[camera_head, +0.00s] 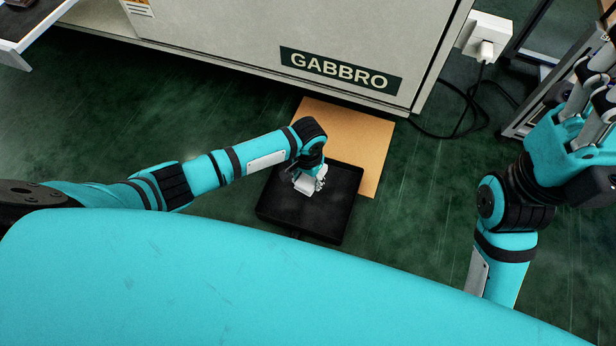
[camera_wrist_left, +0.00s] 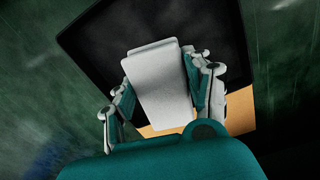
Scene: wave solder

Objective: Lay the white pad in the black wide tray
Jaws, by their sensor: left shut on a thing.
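The white pad (camera_wrist_left: 160,85) is held between the two fingers of my left gripper (camera_wrist_left: 162,90) in the left wrist view. In the head view, my left gripper (camera_head: 312,178) is shut on the pad (camera_head: 304,185) over the black wide tray (camera_head: 314,217). The tray also shows behind the pad in the left wrist view (camera_wrist_left: 95,45). I cannot tell whether the pad touches the tray floor. The gripper and wrist hide part of the pad in the head view. My right gripper (camera_head: 583,100) is at the right edge, away from the tray, its fingers partly cut off.
The tray stands on the green floor, partly over a tan board (camera_head: 365,145). A grey GABBRO machine (camera_head: 300,40) stands behind. A black cable (camera_head: 470,110) runs from a white socket box (camera_head: 487,38) across the floor at right. Floor left of the tray is clear.

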